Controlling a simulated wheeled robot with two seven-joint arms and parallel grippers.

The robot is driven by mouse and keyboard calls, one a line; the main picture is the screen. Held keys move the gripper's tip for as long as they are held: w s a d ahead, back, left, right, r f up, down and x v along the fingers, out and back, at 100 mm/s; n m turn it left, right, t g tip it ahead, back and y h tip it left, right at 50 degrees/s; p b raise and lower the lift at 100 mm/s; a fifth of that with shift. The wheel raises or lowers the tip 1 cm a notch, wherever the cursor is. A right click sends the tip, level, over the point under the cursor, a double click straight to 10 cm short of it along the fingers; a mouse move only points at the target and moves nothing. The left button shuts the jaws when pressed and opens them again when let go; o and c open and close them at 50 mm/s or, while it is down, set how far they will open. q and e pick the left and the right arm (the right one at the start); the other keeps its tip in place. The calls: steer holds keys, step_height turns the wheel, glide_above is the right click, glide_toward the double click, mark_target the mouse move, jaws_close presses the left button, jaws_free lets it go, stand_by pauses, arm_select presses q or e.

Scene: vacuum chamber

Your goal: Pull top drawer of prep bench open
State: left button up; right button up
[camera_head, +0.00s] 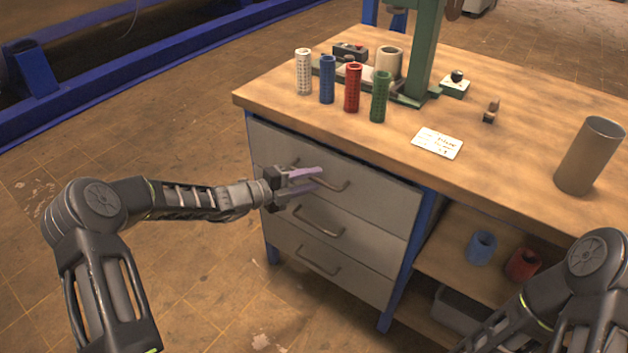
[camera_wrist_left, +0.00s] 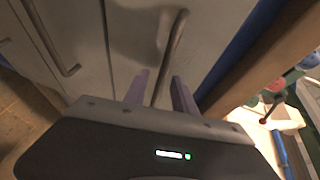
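The prep bench (camera_head: 455,180) has a wooden top and a stack of grey drawers with bar handles under its left part. The top drawer (camera_head: 375,190) looks shut, its front in line with the drawers below. Its handle (camera_head: 335,184) also shows in the left wrist view (camera_wrist_left: 176,45). My left gripper (camera_head: 308,180) is open in front of the top drawer. In the left wrist view its purple fingers (camera_wrist_left: 160,92) stand apart, with the handle bar running between them. I cannot tell whether they touch it. My right gripper is not in view; only my right arm shows at the lower right.
White, blue, red and green cylinders (camera_head: 352,88) stand on the bench top near a green stand (camera_head: 425,50). A tall grey-brown cylinder (camera_head: 590,155) stands at the right. Open shelves (camera_head: 460,262) lie right of the drawers. The floor before the drawers is clear.

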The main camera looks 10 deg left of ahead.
arm_select(q)
steer(key=shift+w+d+f, duration=0.1)
steer(key=shift+w+d, duration=0.3)
steer(key=shift+w, duration=0.05)
jaws_close()
stand_by(1.2)
